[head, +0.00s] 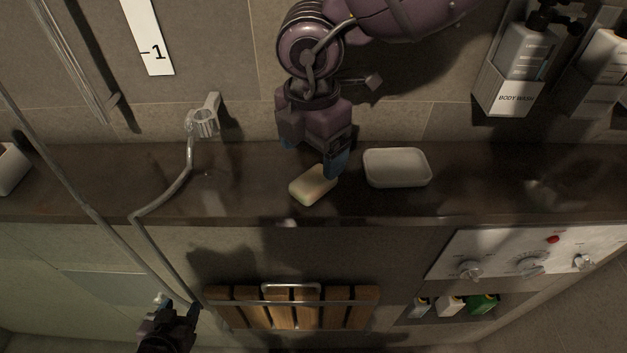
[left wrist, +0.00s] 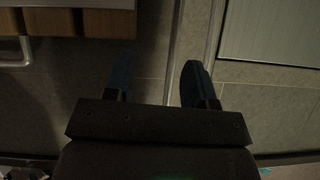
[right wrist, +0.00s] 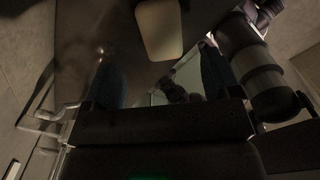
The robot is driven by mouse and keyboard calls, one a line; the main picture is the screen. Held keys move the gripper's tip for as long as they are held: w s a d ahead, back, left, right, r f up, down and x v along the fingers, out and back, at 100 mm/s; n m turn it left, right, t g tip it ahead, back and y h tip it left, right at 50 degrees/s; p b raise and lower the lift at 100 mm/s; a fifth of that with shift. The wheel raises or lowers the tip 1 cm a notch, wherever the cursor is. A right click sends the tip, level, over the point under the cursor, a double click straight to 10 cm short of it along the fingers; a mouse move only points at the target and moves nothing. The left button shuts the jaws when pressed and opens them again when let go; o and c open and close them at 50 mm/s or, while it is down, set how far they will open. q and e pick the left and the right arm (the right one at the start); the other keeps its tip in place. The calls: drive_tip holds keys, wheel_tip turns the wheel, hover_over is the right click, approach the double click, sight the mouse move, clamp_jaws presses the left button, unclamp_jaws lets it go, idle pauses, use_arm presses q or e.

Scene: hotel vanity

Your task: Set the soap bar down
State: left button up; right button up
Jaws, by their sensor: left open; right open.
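The soap bar (head: 313,185), pale yellow-green, appears to lie on the dark stone ledge (head: 240,200), near its front edge. My right gripper (head: 320,160) points down just behind it, open, with one blue finger beside the bar's right end. The white soap dish (head: 397,167) is just right of that finger and looks empty. In the right wrist view, a pale rounded slab (right wrist: 160,30) shows beyond the open fingers; I cannot tell whether it is the bar or the dish. My left gripper (head: 176,308) is open and empty, low at the left; its spread fingers show in the left wrist view (left wrist: 158,85).
A slatted wooden seat (head: 290,310) is below the ledge. A control panel (head: 525,255) and small bottles (head: 450,305) are lower right; a body wash dispenser (head: 520,65) is upper right. The ledge right of the dish is clear.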

sight(314, 178)
drive_tip(key=shift+d+f+p, duration=0.1)
drive_tip(key=shift+f+p, duration=0.35)
drive_tip(key=shift+f, duration=2.55)
drive_tip(key=c, duration=1.1)
drive_tip(key=shift+r, duration=0.15)
